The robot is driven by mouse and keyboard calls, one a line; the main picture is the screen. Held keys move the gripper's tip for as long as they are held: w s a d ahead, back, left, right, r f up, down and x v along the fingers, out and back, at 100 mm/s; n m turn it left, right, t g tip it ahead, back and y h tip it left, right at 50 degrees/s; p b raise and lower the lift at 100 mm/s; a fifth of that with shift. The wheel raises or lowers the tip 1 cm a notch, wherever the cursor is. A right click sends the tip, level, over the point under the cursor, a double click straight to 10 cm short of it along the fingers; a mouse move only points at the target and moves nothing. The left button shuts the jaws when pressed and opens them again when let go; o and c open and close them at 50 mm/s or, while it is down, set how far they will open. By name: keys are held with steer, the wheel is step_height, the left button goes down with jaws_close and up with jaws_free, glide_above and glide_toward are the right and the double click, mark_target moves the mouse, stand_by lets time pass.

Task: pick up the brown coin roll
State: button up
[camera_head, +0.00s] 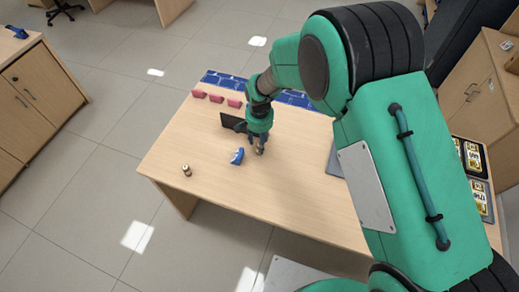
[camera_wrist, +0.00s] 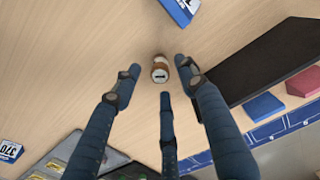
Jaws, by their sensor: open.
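The brown coin roll (camera_wrist: 160,69) is a small brown cylinder with a pale marked end, on the wooden counter in the wrist view. My gripper (camera_wrist: 159,82) is open, with its dark blue fingers spread. The roll shows just beyond and between the fingertips, nearer the right one, with no clear grip on it. I cannot tell whether any finger touches it. In the head view my gripper (camera_head: 258,143) is low over the counter, and the roll there is too small and covered to make out surely.
A blue block with a white label (camera_head: 237,156) lies close left of my gripper. A dark upright panel (camera_head: 231,121) stands behind it. Pink blocks (camera_head: 216,98) line the back edge. A small brownish cylinder (camera_head: 186,170) stands at left. The front of the counter (camera_head: 250,200) is clear.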

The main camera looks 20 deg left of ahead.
steer(key=shift+f, duration=0.1)
steer(key=shift+f+b, duration=0.85)
steer(key=shift+f, duration=1.65)
jaws_close()
